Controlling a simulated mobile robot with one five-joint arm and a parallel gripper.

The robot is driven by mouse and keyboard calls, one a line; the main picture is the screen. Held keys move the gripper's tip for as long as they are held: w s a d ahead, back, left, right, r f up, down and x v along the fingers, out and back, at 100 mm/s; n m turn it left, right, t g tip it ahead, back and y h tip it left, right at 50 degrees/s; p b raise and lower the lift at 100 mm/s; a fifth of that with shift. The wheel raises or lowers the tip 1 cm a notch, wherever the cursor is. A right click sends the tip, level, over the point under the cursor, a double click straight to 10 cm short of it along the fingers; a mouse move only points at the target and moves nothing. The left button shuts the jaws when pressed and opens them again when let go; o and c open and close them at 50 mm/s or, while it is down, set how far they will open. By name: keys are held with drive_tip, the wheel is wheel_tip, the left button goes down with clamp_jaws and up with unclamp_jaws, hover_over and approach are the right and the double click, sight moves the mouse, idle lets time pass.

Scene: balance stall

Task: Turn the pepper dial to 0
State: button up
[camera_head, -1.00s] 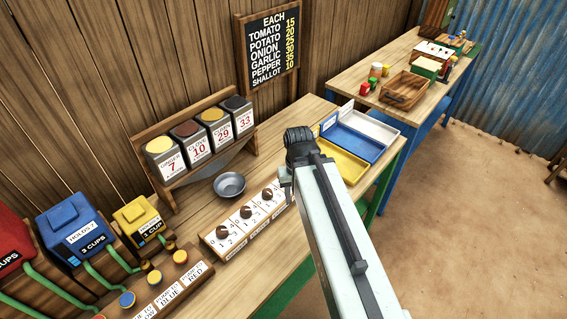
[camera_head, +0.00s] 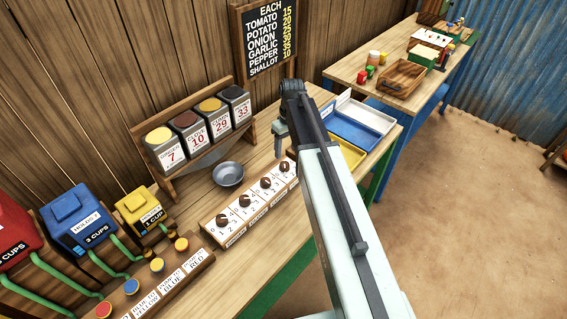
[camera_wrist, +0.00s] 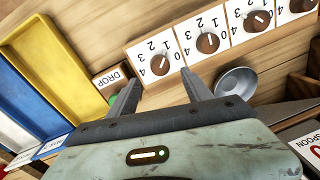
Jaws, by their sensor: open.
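A white dial strip (camera_head: 213,222) with several brown knobs lies along the table in the head view. The end labels on its front edge are too small to read, so I cannot tell which dial is pepper. The far-right dial (camera_head: 286,167) is closest to my gripper (camera_head: 280,148). In the wrist view, my gripper (camera_wrist: 160,88) is open and empty. A dial knob (camera_wrist: 160,66) shows just beyond and between its fingertips, apart from them, with numbers 0 to 4 around it. I cannot read surely where its white mark points.
A metal bowl (camera_head: 228,174) stands behind the strip, below a rack of tins (camera_head: 187,124). Blue, white and yellow trays (camera_head: 350,131) lie to the right. Coloured dispensers (camera_head: 73,216) and a row of pump knobs (camera_head: 157,265) are at the left.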

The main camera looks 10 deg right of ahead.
sight(285, 164)
drive_tip(key=f+b, duration=0.4)
drive_tip(key=f, duration=0.1)
drive_tip(key=f+b, duration=0.2)
drive_tip(key=shift+s+a+f+b, duration=0.1)
drive_tip(key=shift+a+f+b, duration=0.15)
drive_tip(key=shift+b, duration=0.1)
drive_tip(key=shift+r, duration=0.1)
drive_tip(key=shift+r, duration=0.1)
drive_tip(key=c, duration=1.2)
drive_tip(key=shift+a, duration=0.4)
clamp_jaws()
drive_tip(key=shift+d, duration=0.25)
drive_tip(key=shift+d, duration=0.1)
